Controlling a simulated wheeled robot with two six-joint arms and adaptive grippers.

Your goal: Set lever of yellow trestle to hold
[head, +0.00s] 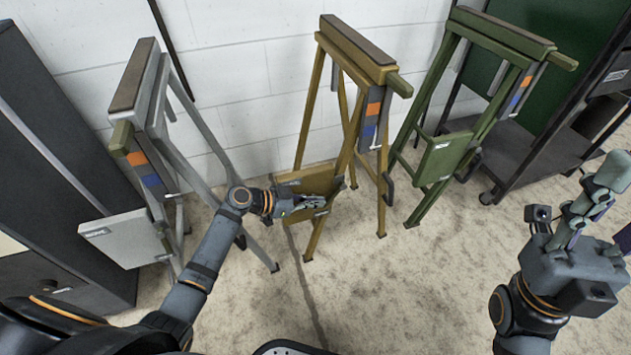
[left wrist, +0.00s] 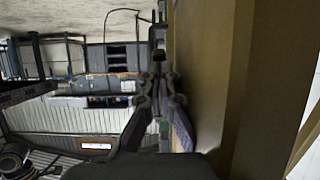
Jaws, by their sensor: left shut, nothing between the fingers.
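The yellow trestle (head: 352,45) stands in the middle against the wall, between a grey and a green one. A grey strip with an orange and a blue patch (head: 374,108) runs down its right side. A stubby yellow bar (head: 399,85) sticks out at its top right; I cannot tell which part is the lever. My left gripper (head: 318,201) is shut and empty, in front of the trestle's low panel (head: 310,180). In the left wrist view its fingers (left wrist: 160,75) lie beside a yellow surface (left wrist: 205,75); contact is unclear. My right gripper (head: 598,185) is raised at the right.
The grey trestle (head: 150,75) stands left and the green trestle (head: 490,40) right, each with a patched strip and low panel. A dark cabinet (head: 60,140) is at far left, a dark wheeled rack (head: 545,140) at right. The floor in front is clear.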

